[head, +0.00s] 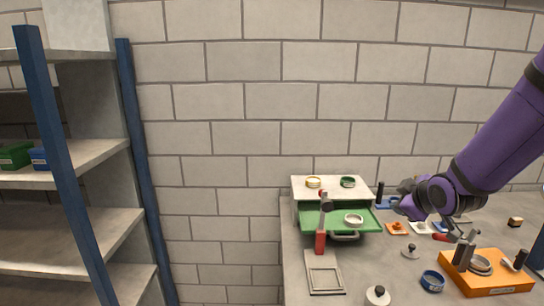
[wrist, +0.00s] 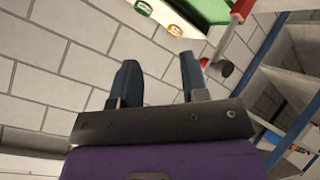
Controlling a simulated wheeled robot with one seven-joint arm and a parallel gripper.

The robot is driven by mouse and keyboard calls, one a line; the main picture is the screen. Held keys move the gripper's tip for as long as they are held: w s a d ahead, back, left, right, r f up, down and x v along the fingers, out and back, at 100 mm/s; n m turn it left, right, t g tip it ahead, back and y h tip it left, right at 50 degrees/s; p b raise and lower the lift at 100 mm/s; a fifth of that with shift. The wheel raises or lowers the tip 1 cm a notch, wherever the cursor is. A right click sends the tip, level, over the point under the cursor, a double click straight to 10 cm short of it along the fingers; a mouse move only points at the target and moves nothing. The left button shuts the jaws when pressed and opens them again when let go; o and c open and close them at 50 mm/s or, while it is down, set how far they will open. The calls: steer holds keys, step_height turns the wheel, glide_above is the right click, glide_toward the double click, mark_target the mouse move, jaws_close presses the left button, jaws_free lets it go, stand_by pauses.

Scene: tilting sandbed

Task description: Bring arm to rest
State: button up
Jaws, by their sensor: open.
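My purple arm (head: 505,130) comes in from the right in the head view. It reaches down to its dark wrist joint (head: 437,196) above the worktop. In the wrist view my gripper (wrist: 157,75) shows two dark fingers spread apart, with nothing between them but the block wall behind. The gripper is open and empty. In the head view I cannot clearly make out its fingertips.
An orange block (head: 487,281), a blue ring (head: 432,281) and a grey frame (head: 324,272) lie on the worktop (head: 380,265). Shelving with blue posts (head: 60,160) stands far left.

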steer(key=s+r+m+g, duration=0.3)
steer(key=s+r, duration=0.3)
steer(key=s, duration=0.7)
steer(key=s+a+r+m+g, duration=0.1)
steer(key=s+r+m, duration=0.5)
steer(key=s, duration=0.8)
steer(key=shift+s+a+r+m+g, duration=0.15)
steer(key=shift+a+r+m+g, duration=0.15)
steer(key=shift+r+g, duration=0.45)
